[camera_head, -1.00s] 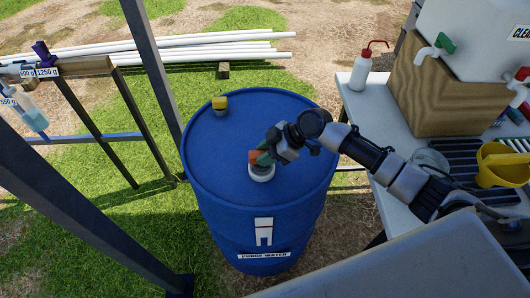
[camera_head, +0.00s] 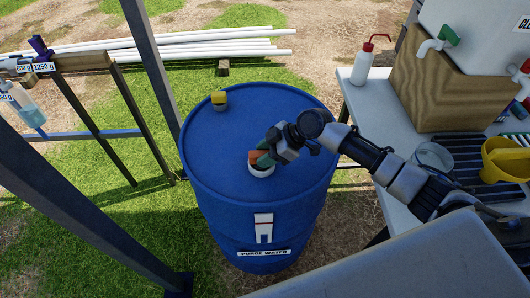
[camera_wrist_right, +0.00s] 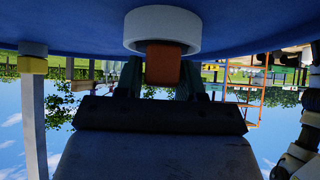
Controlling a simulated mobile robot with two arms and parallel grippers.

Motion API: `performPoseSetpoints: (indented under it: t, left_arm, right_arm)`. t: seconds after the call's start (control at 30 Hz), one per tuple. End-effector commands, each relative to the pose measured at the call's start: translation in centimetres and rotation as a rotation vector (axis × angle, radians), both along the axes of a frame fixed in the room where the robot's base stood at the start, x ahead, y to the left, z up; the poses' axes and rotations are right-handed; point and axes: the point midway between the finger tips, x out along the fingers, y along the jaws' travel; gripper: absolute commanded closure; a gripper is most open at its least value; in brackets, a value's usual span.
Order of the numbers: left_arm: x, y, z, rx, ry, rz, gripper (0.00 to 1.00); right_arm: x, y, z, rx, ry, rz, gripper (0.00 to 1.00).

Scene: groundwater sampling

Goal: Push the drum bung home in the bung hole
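The blue drum (camera_head: 225,170) stands upright, labelled PURGE WATER. The white bung-hole collar (camera_head: 262,172) rises from its top near the front; it also shows in the wrist view (camera_wrist_right: 163,30). The orange drum bung (camera_head: 256,156) is in the collar's opening, its upper part showing; in the wrist view its orange body (camera_wrist_right: 163,64) reaches into the collar. My right gripper (camera_head: 265,158) is at the collar, its dark green fingers (camera_wrist_right: 162,78) on both sides of the bung and apparently shut on it. How deep the bung sits is hidden. My left gripper is not in view.
A yellow-topped fitting (camera_head: 219,98) stands on the drum's far side. To the right, a table (camera_head: 370,115) holds a wash bottle (camera_head: 361,68), a wooden block (camera_head: 430,90) and a yellow jug (camera_head: 500,160). A metal post (camera_head: 150,65) rises left of the drum.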

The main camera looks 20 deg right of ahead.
Motion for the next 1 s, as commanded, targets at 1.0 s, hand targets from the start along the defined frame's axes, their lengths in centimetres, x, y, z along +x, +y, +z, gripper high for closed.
performPoseSetpoints:
  t: [1.0]
  left_arm:
    - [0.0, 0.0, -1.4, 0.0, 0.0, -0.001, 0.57]
  right_arm:
    - [-1.9, -6.7, 6.7, -0.001, -0.001, -0.001, 0.41]
